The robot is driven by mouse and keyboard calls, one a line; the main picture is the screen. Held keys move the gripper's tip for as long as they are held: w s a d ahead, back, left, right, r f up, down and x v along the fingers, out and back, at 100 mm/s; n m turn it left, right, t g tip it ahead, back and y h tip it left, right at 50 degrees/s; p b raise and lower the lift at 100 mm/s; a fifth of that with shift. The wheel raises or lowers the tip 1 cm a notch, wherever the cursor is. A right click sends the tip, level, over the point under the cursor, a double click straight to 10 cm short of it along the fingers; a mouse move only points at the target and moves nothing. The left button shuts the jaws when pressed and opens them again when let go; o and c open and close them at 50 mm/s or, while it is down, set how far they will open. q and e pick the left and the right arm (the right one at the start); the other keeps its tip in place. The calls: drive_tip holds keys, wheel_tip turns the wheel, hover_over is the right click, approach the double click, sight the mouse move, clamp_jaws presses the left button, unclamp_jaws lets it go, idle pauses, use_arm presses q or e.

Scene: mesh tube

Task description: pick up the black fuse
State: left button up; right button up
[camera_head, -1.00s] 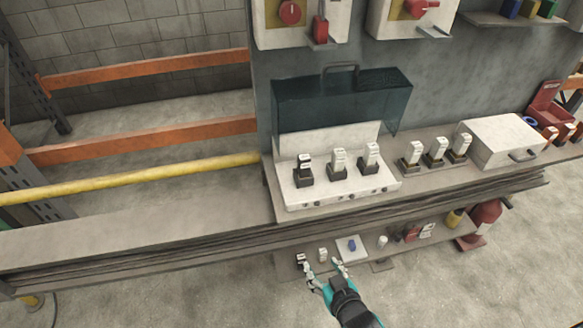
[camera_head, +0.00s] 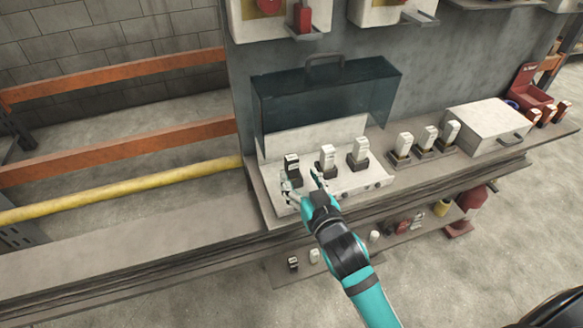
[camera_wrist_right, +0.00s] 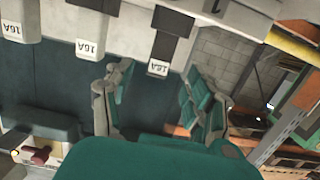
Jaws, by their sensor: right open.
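A black fuse with a white label (camera_head: 292,166) stands upright in the leftmost holder of the white fuse box (camera_head: 345,185). In the right wrist view the black fuse (camera_wrist_right: 172,25) hangs upside down in the picture, its label reading 16A. My right gripper (camera_head: 303,187) is open and empty, just in front of and below the black fuse, apart from it as far as I can see. In the wrist view its open fingers (camera_wrist_right: 157,85) lie below the black fuse. Another small black-and-white piece (camera_head: 293,264) lies on the lower shelf. My left gripper is not in view.
Two white fuses (camera_head: 327,158) (camera_head: 360,152) stand beside the black one. A raised dark transparent cover (camera_head: 325,95) is behind them. More white fuses (camera_head: 428,138) and a white case (camera_head: 487,130) stand to the right. The bench at left is clear.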

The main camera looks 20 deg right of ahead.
sight(294, 167)
drive_tip(key=w, duration=0.4)
drive_tip(key=w+f, duration=0.1)
drive_tip(key=w, duration=0.1)
drive_tip(key=shift+w+a+p, duration=0.1)
drive_tip(key=shift+w+p, duration=0.2)
drive_tip(key=shift+w, duration=0.05)
drive_tip(key=shift+s, duration=0.1)
clamp_jaws()
